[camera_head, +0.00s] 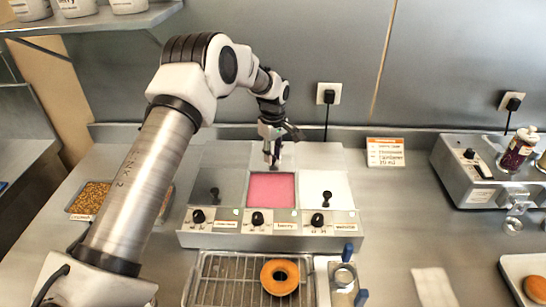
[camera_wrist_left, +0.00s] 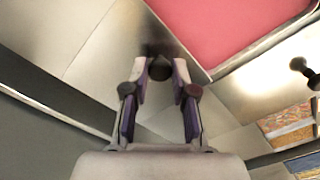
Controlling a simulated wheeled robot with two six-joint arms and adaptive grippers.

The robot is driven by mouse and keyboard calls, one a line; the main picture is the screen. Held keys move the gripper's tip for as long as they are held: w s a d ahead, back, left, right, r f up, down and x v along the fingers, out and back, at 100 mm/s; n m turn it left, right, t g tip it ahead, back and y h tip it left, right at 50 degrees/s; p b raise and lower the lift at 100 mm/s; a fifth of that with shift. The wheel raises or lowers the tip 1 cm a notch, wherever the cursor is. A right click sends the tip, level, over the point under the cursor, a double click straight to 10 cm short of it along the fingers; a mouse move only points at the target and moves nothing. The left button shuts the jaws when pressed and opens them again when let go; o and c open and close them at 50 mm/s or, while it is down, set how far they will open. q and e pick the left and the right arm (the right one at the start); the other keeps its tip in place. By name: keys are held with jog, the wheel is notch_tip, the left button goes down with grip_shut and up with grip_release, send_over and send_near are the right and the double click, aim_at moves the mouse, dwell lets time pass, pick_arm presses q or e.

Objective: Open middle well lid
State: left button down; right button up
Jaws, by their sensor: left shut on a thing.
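The glaze warmer (camera_head: 270,239) has three wells in a row. The middle well is uncovered and shows pink glaze (camera_head: 271,190), which also shows at the top right of the left wrist view (camera_wrist_left: 235,30). My left gripper (camera_head: 273,163) is at the back edge of the middle well, pointing down. In the left wrist view my left gripper (camera_wrist_left: 160,72) is shut on a dark knob (camera_wrist_left: 160,70) between its fingertips. The middle lid (camera_head: 258,152) appears as a pale panel behind the well, partly hidden by the gripper; its exact tilt is unclear.
The left lid (camera_head: 228,183) and right lid (camera_head: 338,183) cover their wells, each with a black knob. A sign (camera_head: 385,152) and another machine (camera_head: 470,170) are to the right.

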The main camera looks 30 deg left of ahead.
pick_arm(q)
jog(key=shift+w+a+f, duration=0.15)
jog(key=c, duration=0.9)
grip_release()
jog(key=shift+w, duration=0.1)
jog(key=shift+c, duration=0.2)
notch_tip(320, 180, up, 12)
jog(key=shift+f, duration=0.1)
